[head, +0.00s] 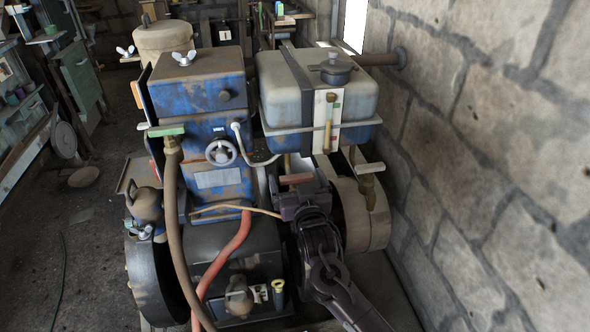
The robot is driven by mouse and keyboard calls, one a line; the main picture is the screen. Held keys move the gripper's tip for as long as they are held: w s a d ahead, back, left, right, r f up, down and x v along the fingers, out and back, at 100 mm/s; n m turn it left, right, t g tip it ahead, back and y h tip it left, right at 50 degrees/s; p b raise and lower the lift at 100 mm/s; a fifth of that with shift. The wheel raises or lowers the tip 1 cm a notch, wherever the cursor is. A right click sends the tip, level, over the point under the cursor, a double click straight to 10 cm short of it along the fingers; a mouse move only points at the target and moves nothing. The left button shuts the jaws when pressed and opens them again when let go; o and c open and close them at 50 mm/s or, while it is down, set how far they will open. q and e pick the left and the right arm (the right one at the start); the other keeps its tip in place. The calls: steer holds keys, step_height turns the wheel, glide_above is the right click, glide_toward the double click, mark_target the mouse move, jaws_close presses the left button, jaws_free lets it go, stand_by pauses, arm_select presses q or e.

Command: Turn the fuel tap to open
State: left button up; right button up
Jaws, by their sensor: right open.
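The blue and grey tank (318,95) stands at the upper right of the engine, with a sight gauge on its front. A short red lever bar (296,179), which looks like the fuel tap's handle, lies roughly level below the tank. Its valve body is hidden. My right gripper (302,192) is open, right at the red bar and just in front of it; I cannot tell whether it touches. My left gripper is out of view.
Another lever (369,168) on a brass fitting is right of my gripper, by a pale drum (362,218). A green-handled valve (166,130) tops a brown hose at left. A handwheel (221,152) and red hose (229,258) are on the engine. A stone wall (490,150) bounds the right.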

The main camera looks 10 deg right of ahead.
steer(key=shift+w, duration=1.35)
steer(key=shift+c, duration=0.5)
steer(key=c, duration=0.9)
